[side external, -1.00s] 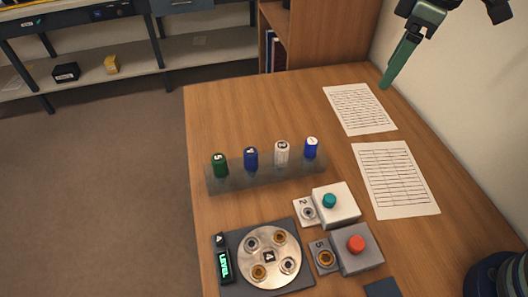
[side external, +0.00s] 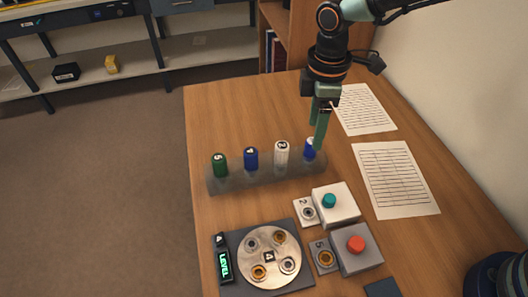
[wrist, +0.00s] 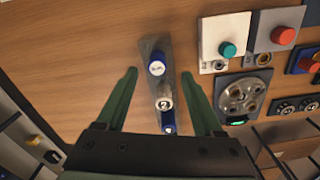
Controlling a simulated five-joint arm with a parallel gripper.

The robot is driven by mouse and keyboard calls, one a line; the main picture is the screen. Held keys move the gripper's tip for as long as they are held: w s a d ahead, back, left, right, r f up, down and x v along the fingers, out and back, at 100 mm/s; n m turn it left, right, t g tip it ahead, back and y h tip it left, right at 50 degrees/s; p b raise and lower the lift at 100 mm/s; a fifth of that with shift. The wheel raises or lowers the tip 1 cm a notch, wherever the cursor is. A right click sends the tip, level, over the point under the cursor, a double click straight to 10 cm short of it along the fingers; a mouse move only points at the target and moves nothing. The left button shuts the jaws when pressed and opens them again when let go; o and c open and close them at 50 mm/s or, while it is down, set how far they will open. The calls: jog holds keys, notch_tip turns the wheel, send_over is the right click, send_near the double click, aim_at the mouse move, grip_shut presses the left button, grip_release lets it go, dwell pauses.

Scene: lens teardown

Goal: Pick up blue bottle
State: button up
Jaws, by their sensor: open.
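Two blue bottles stand in a grey rack (side external: 245,181) on the table. One blue bottle (side external: 309,152) is at the rack's right end, partly hidden by a finger of my gripper (side external: 318,143); the other blue bottle (side external: 251,159) stands between a green bottle (side external: 220,166) and a white bottle (side external: 282,153). In the wrist view my gripper (wrist: 158,74) is open and empty, its green fingertips apart on either side of the end blue bottle (wrist: 156,63). I cannot tell whether a finger touches it. The white bottle (wrist: 165,101) and second blue bottle (wrist: 168,123) line up nearer the palm.
A white box with a teal button (side external: 331,203) and a grey box with a red button (side external: 356,247) stand in front of the rack. A round metal plate (side external: 268,240) is at the table's front. Two paper sheets (side external: 396,181) lie to the right.

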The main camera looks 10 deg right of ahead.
aim_at(311, 143)
jog(key=shift+w+f, duration=0.2)
jog(key=shift+f, duration=2.7)
grip_shut()
